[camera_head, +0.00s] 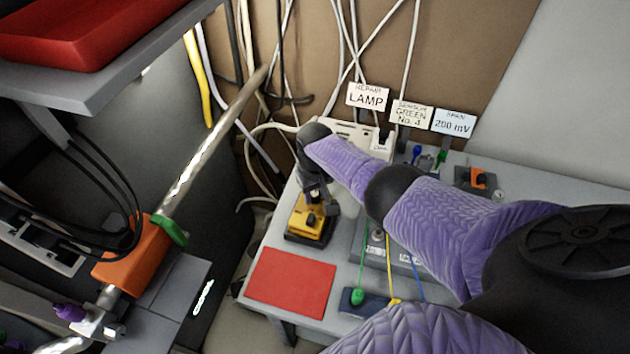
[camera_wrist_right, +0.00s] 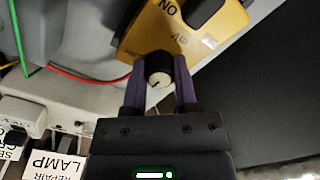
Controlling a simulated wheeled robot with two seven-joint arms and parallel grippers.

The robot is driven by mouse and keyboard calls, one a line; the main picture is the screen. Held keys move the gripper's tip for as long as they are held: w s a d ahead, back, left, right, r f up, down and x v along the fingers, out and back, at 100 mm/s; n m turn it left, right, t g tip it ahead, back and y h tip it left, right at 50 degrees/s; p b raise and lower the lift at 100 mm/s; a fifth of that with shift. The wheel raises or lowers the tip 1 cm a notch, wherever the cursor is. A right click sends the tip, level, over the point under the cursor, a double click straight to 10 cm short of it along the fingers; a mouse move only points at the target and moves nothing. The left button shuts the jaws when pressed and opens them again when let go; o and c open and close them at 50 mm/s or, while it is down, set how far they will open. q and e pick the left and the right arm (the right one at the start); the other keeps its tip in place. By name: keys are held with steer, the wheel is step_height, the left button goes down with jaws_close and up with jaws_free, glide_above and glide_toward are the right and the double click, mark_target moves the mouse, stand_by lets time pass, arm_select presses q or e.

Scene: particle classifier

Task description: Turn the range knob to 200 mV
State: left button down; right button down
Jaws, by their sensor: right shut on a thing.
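The yellow meter (camera_head: 304,222) stands in a dark base near the left edge of the grey table. It also shows at the top of the right wrist view (camera_wrist_right: 206,28), with parts of its lettering in sight. My right gripper (camera_head: 314,200) reaches down to it. In the right wrist view my gripper (camera_wrist_right: 160,78) is shut on a small round black knob with a pale face (camera_wrist_right: 158,78) and a dark mark. The knob's scale is not readable. A white card (camera_head: 453,122) at the back reads 200 mV. My left gripper is not in view.
Cards reading LAMP (camera_head: 367,97) and GREEN No. 4 (camera_head: 411,115) stand at the back. A red mat (camera_head: 290,283) lies in front of the meter. Green, yellow and blue leads hang beside my right arm. An orange clamp (camera_head: 132,255) on a metal rod stands left.

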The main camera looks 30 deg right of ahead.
mark_target(315, 193)
steer(key=m, duration=0.2)
steer(key=shift+m+p, duration=0.3)
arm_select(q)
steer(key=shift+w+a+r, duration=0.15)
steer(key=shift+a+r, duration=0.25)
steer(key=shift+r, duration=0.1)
arm_select(e)
steer(key=shift+m, duration=0.6)
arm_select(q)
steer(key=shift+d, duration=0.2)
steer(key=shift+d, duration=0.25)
arm_select(e)
steer(key=shift+c, duration=1.9)
jaws_free()
step_height(315, 193, up, 9)
steer(key=p, duration=0.7)
steer(key=shift+r, duration=0.15)
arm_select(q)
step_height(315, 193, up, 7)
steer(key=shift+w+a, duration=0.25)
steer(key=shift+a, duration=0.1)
arm_select(e)
steer(key=shift+r, duration=0.3)
